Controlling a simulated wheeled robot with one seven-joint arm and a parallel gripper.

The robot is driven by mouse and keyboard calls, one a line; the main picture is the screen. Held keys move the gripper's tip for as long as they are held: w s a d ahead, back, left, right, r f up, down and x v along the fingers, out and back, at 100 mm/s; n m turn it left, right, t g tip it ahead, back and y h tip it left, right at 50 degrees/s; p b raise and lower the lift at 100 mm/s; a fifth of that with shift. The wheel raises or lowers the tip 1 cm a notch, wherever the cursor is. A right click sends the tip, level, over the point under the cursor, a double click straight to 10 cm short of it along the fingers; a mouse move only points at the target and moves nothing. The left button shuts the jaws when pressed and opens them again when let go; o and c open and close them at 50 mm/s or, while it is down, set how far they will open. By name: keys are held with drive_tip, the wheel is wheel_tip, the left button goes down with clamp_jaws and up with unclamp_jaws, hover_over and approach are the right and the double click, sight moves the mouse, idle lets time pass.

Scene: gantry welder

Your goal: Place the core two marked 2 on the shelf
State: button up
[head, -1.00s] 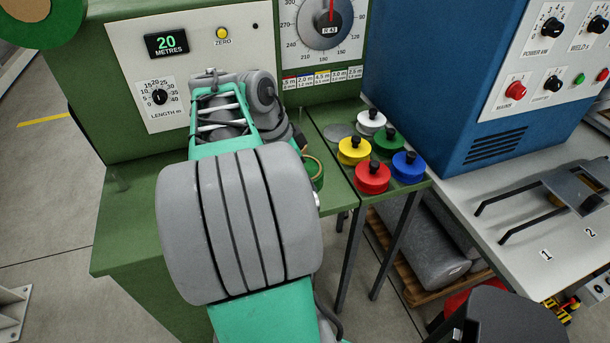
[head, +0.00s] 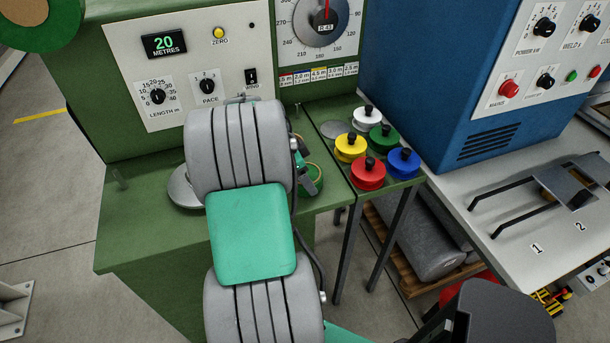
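I cannot make out a core marked 2. My gripper is mostly hidden behind my arm. A grey part of it (head: 306,180) seems to show beside the ring; whether it touches the ring, and whether it is open or shut, I cannot tell. No clear shelf is in view.
Red (head: 368,176), yellow, blue, green and white knobbed discs stand on a small green table right of my arm. A blue cabinet (head: 450,70) rises behind the white bench. A dark two-pronged bracket (head: 545,185) lies on the bench. Grey cylinders (head: 435,245) lie on a pallet below.

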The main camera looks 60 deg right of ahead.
drive_tip(key=o, duration=1.4)
drive_tip(key=shift+r+p, duration=0.35)
drive_tip(key=shift+p, duration=0.1)
drive_tip(key=shift+w+a+r+b, duration=0.1)
drive_tip(key=shift+w+r+b, duration=0.1)
drive_tip(key=shift+r+b, duration=0.15)
drive_tip(key=b+v, duration=0.1)
drive_tip(key=v, duration=1)
drive_tip(key=w+a+r+n+t, duration=0.2)
drive_tip(key=w+a+n+t, duration=0.1)
drive_tip(key=w+a+n, duration=0.7)
drive_tip(key=a+f+n+t+y, duration=0.1)
drive_tip(key=a+n, duration=0.4)
drive_tip(key=a, duration=0.5)
drive_tip(key=a+f+n+t+y, duration=0.1)
drive_tip(key=a+n, duration=0.5)
drive_tip(key=a, duration=0.4)
drive_tip(key=a+f+n+t+y, duration=0.1)
drive_tip(key=a+n+t, duration=0.1)
drive_tip(key=a+n, duration=0.4)
drive_tip(key=shift+a, duration=2.05)
